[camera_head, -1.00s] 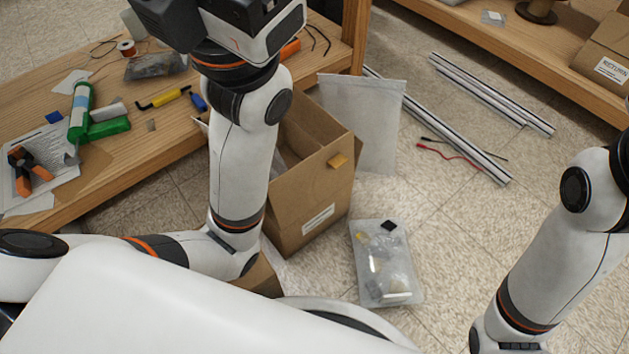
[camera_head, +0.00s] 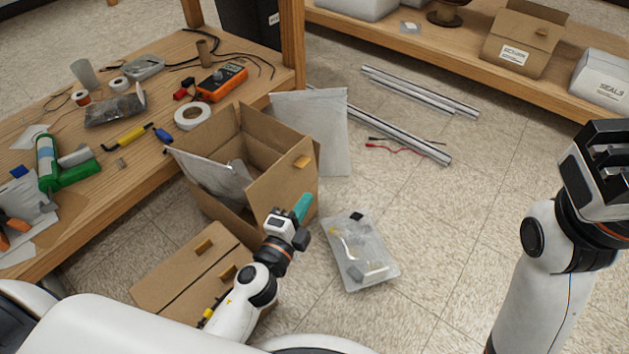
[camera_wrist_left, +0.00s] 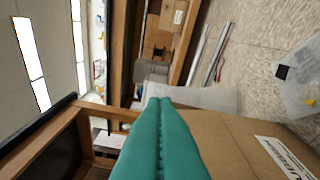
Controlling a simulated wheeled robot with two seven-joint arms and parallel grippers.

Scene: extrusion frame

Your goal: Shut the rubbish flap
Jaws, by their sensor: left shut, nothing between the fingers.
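The rubbish box (camera_head: 285,190) is an open cardboard carton on the floor beside the bench. Its flap (camera_head: 283,175), with a small tan tab (camera_head: 302,162), is on the near right side and the top is open. My left gripper (camera_head: 303,206) is shut and empty, its teal fingers low in front of the box's near right side. I cannot tell whether they touch it. In the left wrist view the fingers (camera_wrist_left: 160,105) lie together beside a cardboard face (camera_wrist_left: 235,135) with a partly cut-off label (camera_wrist_left: 286,155). My right gripper (camera_head: 605,160) is raised at the right, far from the box; its jaw gap is unclear.
A closed carton (camera_head: 195,272) with tabs lies near left of the box. A clear bag of parts (camera_head: 360,252) lies to the right. A white bag (camera_head: 322,130) stands behind. The wooden bench (camera_head: 135,175) borders the left.

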